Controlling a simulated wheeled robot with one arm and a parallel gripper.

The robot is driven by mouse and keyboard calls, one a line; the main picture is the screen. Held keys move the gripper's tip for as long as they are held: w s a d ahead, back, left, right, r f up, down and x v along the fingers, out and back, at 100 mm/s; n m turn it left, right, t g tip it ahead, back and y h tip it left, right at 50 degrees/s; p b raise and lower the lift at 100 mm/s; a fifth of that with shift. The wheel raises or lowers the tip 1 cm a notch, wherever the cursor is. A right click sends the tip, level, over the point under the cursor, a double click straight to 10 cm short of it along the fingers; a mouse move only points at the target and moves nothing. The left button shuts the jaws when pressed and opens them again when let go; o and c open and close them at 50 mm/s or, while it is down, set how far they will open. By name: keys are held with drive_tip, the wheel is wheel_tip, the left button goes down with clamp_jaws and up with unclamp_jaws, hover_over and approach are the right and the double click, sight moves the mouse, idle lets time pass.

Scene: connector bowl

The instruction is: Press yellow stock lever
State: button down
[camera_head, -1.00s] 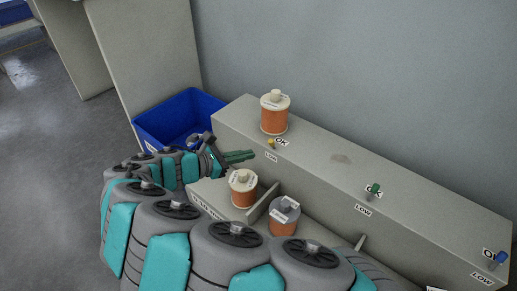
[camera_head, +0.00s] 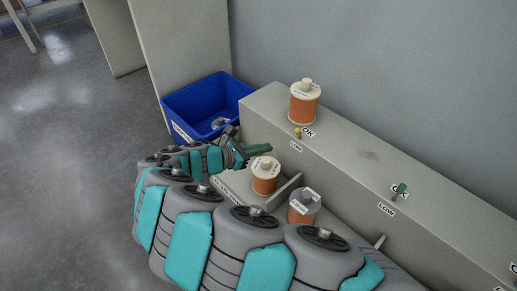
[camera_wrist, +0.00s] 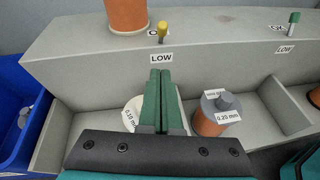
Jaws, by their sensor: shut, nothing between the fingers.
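The yellow stock lever (camera_head: 297,132) stands out from the front of the long grey ledge, beside an OK label and above a LOW label. In the wrist view the yellow lever (camera_wrist: 162,32) is upright, with its tip next to the OK label. My gripper (camera_head: 264,149) is shut and empty, left of and below the lever in the head view. In the wrist view my green fingertips (camera_wrist: 160,75) are together just under the LOW label (camera_wrist: 162,58), apart from the lever. They partly hide a cream-topped spool (camera_wrist: 134,112).
An orange spool (camera_head: 304,103) stands on the ledge behind the lever. A cream-topped spool (camera_head: 265,177) and a grey-topped spool (camera_head: 303,207) stand in the lower bays. A green lever (camera_head: 402,188) is farther right. A blue bin (camera_head: 190,100) is at the left.

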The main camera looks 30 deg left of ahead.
sight(298, 134)
drive_tip(key=w+d+b, duration=0.1)
drive_tip(key=w+d, duration=0.3)
drive_tip(key=w, duration=0.4)
idle(0.4)
drive_tip(key=shift+r+g+p, duration=0.1)
drive_tip(key=shift+g+p, duration=0.2)
drive_tip(key=shift+p, duration=0.55)
